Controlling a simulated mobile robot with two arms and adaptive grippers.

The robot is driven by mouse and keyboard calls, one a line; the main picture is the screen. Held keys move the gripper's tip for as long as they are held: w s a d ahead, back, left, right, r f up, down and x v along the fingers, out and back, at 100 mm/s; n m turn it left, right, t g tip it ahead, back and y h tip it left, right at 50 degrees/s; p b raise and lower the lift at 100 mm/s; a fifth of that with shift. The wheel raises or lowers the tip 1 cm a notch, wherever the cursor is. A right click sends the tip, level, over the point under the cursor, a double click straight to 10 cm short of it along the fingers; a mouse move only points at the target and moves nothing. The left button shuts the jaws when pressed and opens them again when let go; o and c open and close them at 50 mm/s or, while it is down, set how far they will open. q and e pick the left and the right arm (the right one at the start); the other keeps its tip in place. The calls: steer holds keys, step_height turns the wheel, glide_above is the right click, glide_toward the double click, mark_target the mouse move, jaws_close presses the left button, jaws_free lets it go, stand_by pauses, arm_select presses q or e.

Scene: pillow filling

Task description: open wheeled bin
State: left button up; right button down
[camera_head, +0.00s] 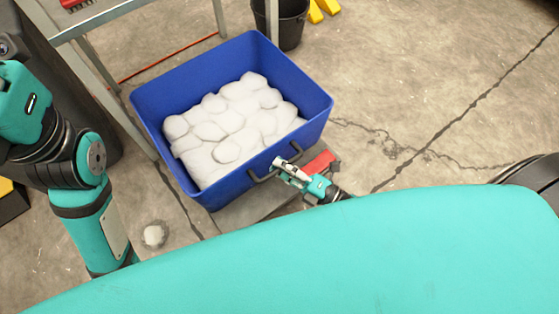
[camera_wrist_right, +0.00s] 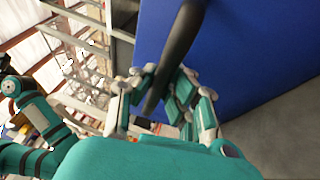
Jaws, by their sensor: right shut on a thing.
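My right gripper (camera_head: 280,164) is shut on this handle. In the right wrist view the dark handle (camera_wrist_right: 178,45) runs between the fingers of my right gripper (camera_wrist_right: 165,88), with the blue bin wall (camera_wrist_right: 255,50) behind. My left arm shows at the left of the head view, but its gripper is out of view. The bin's wheels are hidden.
A metal-framed table (camera_head: 95,22) stands at the upper left, its leg close to the bin. A black bucket (camera_head: 291,25) stands behind the bin, near yellow objects (camera_head: 322,9). A white clump (camera_head: 154,235) lies on the floor. Concrete floor is clear to the right.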

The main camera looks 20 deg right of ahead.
steer(key=c, duration=1.3)
jaws_free()
steer(key=v, duration=1.2)
